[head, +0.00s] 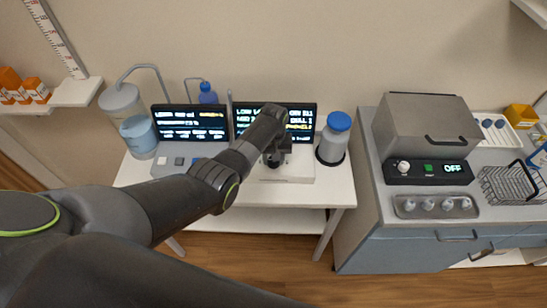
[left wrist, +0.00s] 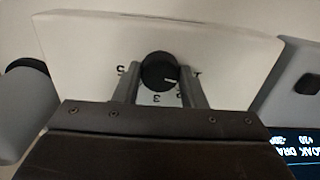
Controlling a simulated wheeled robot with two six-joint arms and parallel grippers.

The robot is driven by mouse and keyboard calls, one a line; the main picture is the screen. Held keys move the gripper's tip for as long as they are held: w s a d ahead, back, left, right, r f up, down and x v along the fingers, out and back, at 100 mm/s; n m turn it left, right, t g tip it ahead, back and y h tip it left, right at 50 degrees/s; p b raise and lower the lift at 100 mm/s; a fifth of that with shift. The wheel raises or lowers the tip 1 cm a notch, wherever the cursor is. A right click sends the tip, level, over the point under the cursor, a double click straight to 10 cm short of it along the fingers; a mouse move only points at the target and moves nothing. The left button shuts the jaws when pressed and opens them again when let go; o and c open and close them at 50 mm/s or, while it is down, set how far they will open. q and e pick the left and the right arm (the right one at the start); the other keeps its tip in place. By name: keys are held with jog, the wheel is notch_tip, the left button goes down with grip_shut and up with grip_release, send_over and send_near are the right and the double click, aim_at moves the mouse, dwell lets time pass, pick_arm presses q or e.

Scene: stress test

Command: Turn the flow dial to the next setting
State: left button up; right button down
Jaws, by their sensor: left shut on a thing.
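The flow dial (left wrist: 158,72) is a round black knob with a white pointer mark, on the face of a white unit (left wrist: 90,38). Printed marks ring it, and a 3 shows below it in the left wrist view. The pointer mark is on the knob's right side, tilted slightly down. My left gripper (left wrist: 161,80) has one finger on each side of the knob and is shut on it. In the head view my left gripper (head: 275,158) is over the white unit (head: 292,172) on the table, and my arm hides much of it. My right gripper is not in view.
Two dark display screens (head: 190,122) (head: 300,121) stand behind. A blue-capped bottle (head: 333,142) is close on the right, and a clear container with liquid (head: 138,135) is at the left. A grey cabinet (head: 345,215) with an oven-like box (head: 420,125) stands further right.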

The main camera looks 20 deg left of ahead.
pick_arm(q)
jog(key=o, duration=1)
jog(key=shift+r, duration=0.7)
notch_tip(320, 180, up, 16)
jog(key=b, duration=0.1)
